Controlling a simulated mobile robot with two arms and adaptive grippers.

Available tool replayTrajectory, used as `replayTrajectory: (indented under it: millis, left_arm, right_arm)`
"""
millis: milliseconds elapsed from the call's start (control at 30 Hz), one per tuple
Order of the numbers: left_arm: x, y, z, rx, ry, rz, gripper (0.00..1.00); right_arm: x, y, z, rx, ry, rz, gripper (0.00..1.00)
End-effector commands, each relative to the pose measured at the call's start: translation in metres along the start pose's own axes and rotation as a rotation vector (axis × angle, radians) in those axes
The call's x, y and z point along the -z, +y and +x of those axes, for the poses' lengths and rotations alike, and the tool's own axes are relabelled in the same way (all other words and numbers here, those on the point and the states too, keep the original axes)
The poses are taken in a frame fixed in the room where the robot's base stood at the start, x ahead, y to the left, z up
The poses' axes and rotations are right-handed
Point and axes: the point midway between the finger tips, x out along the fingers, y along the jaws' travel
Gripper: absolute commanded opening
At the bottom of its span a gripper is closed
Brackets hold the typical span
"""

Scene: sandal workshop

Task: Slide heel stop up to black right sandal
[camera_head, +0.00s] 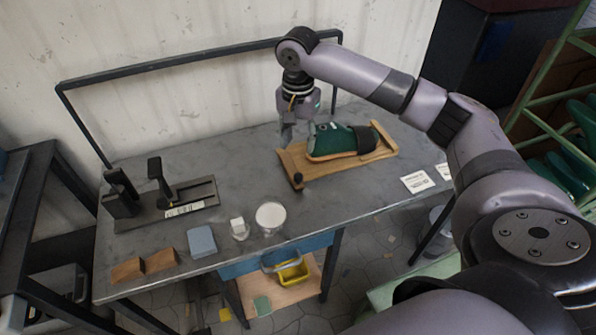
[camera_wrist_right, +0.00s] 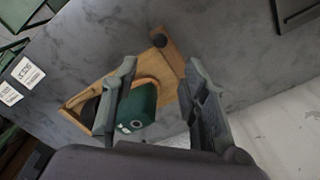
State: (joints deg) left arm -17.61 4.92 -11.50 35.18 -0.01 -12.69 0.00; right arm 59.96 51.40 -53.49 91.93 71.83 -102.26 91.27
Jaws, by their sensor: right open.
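A wooden board (camera_head: 350,168) lies on the grey workbench, with a sandal on it. The sandal (camera_head: 335,140) looks dark green with a tan sole edge and a black part toward its right end, rather than all black. At the board's left end is a wooden stop (camera_head: 288,165) with a dark knob (camera_head: 297,179); the knob also shows in the right wrist view (camera_wrist_right: 157,40). My right gripper (camera_head: 299,132) is open above the board's left end, beside the sandal. In the wrist view its fingers (camera_wrist_right: 161,68) are apart with the stop between them; contact cannot be told.
A dark press-like stand (camera_head: 165,205) stands at the left. Wooden blocks (camera_head: 143,264), a blue block (camera_head: 201,241), a small white block (camera_head: 238,226) and a white round container (camera_head: 270,216) line the front edge. White cards (camera_head: 417,183) lie at the right. The bench between stand and board is clear.

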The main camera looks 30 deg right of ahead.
Motion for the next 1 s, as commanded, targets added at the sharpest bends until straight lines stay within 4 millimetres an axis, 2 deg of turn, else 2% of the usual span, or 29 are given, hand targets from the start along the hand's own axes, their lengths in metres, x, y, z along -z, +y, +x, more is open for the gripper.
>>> replayTrajectory:
  millis: [33, 200, 500, 700, 1000]
  left_arm:
    - [-0.002, -0.001, 0.0, 0.002, -0.003, -0.001, 0.4]
    - [0.0, -0.002, 0.001, 0.002, 0.0, -0.002, 0.4]
    - [0.015, 0.004, 0.002, -0.005, 0.023, -0.005, 0.4]
    - [0.015, 0.006, 0.002, -0.006, 0.024, -0.006, 0.4]
    - [0.013, 0.005, 0.002, -0.006, 0.019, -0.004, 0.4]
  right_arm:
    - [0.0, 0.002, 0.013, -0.004, -0.001, 0.0, 0.41]
    - [0.0, 0.001, 0.051, -0.004, -0.001, 0.0, 0.41]
    - [0.0, 0.0, 0.106, -0.001, 0.001, -0.001, 0.41]
    - [0.0, 0.0, 0.122, 0.001, 0.001, -0.002, 0.41]
    - [0.0, 0.0, 0.124, 0.001, 0.001, -0.002, 0.41]
